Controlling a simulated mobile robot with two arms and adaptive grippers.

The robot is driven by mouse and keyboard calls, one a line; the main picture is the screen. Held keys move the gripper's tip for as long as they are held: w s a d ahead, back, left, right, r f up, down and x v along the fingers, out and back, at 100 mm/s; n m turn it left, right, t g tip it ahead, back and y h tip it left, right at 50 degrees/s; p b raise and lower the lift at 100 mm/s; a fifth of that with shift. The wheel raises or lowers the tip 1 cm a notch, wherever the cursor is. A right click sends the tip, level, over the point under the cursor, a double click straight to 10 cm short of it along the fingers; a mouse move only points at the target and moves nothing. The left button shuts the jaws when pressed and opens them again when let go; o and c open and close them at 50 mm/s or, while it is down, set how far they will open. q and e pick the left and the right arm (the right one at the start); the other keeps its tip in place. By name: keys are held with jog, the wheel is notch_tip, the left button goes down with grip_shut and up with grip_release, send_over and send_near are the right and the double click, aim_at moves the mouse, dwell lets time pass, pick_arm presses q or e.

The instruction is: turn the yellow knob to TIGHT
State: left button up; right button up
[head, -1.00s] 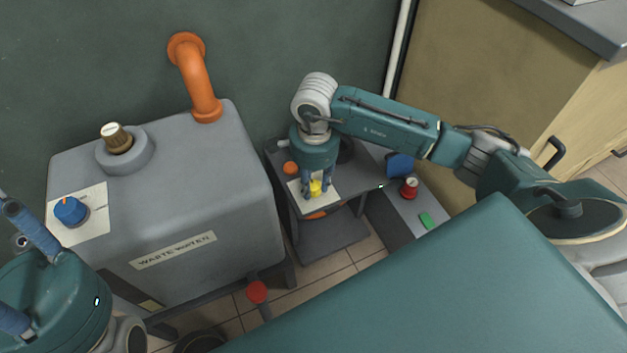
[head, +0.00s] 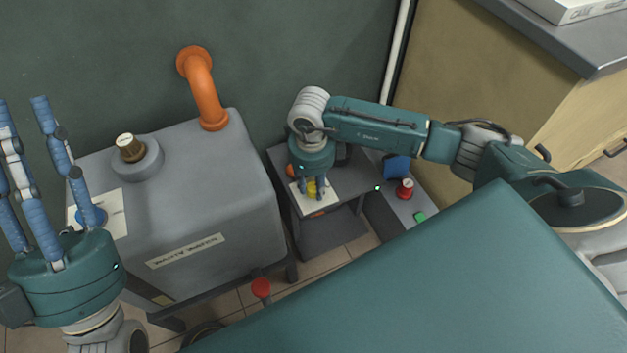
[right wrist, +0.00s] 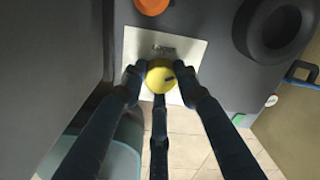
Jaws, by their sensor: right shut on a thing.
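The yellow knob (head: 311,188) sits on a pale label plate (head: 328,200) on a low dark stand. In the right wrist view the knob (right wrist: 160,76) shows from above, with a dark mark on its right side. My left gripper (head: 21,101) is raised at the far left, fingers apart and empty.
A grey tank (head: 215,190) with a brown-and-cream knob (head: 130,148) and an orange pipe (head: 203,90) stands left of the stand. A red knob (head: 404,188), a green button (head: 420,217) and a blue part (head: 396,167) lie to the right. A red-topped post (head: 261,288) stands in front.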

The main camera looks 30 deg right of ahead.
aim_at(310, 187)
jog(key=m, duration=0.1)
jog(key=p, duration=0.1)
jog(key=m, duration=0.1)
jog(key=shift+w+a+r+m, duration=0.2)
jog(key=shift+r+m, duration=0.05)
jog(key=shift+m, duration=0.05)
jog(key=m+p, duration=0.2)
jog(key=shift+f+m, duration=0.1)
jog(key=shift+m, duration=0.3)
pick_arm(q)
jog(key=w+f+g+y, duration=0.1)
jog(key=w+f+g, duration=0.3)
jog(key=f, duration=0.4)
jog(key=w+f+g+y, duration=0.2)
jog(key=w+f+g, duration=0.2)
jog(key=f, duration=0.4)
jog(key=shift+w+f+g, duration=0.2)
jog(key=shift+f+g, duration=0.05)
jog(key=shift+g, duration=0.35)
pick_arm(e)
jog(key=shift+w, duration=0.1)
pick_arm(q)
jog(key=shift+d, duration=0.1)
pick_arm(e)
jog(key=shift+d, duration=0.1)
